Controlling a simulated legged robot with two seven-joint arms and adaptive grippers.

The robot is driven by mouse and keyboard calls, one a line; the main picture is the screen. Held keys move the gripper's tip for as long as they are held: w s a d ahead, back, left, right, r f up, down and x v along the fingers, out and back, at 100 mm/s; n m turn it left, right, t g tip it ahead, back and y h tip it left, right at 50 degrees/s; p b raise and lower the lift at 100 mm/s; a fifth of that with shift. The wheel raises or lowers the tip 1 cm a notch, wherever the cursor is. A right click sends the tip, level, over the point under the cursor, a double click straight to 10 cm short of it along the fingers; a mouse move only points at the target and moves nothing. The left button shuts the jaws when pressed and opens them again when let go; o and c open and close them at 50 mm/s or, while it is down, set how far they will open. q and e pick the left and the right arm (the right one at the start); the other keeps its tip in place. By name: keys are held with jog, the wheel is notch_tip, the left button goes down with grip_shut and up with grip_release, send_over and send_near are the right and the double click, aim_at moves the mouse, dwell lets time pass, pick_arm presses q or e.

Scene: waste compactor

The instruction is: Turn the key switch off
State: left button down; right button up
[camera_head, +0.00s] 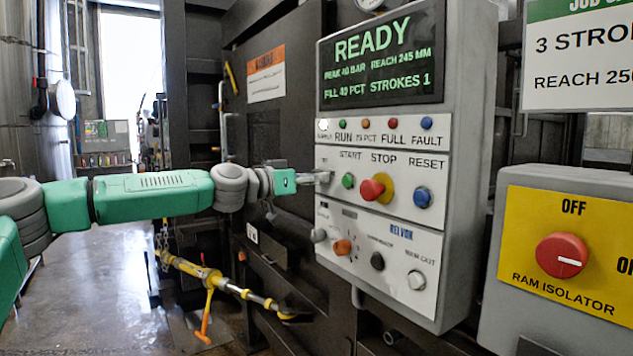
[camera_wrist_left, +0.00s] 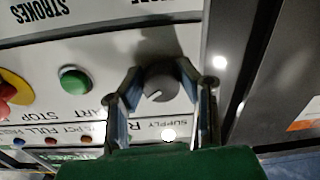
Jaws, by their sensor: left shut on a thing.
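The key switch (camera_wrist_left: 161,90) is a round dark grey knob with a white pointer line, on the pale panel next to the green START button. My left gripper (camera_head: 323,178) reaches the left edge of the control box in the head view and hides the knob there. In the left wrist view its two fingers stand on either side of the knob and are shut on it. The knob's label is mostly hidden, so its marked position cannot be read. My right gripper is not in view.
The control box (camera_head: 466,170) also bears a READY display (camera_head: 383,62), a green START button (camera_head: 347,180), a red STOP button (camera_head: 373,188) and a blue RESET button (camera_head: 422,197). The supply lamp (camera_wrist_left: 168,134) is lit. A ram isolator (camera_head: 563,256) stands at the right.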

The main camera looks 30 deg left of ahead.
pick_arm(q)
jog(key=n+b, duration=0.1)
jog(key=n, duration=0.2)
jog(key=shift+a, duration=0.1)
jog(key=n+b, duration=0.1)
jog(key=n, duration=0.1)
jog(key=shift+n, duration=0.4)
jog(key=n+b, duration=0.1)
jog(key=n, duration=0.4)
jog(key=shift+r, duration=0.15)
jog(key=shift+n, duration=0.3)
jog(key=c, duration=1.4)
grip_release()
jog(key=shift+o, duration=1.2)
jog(key=shift+a, duration=0.2)
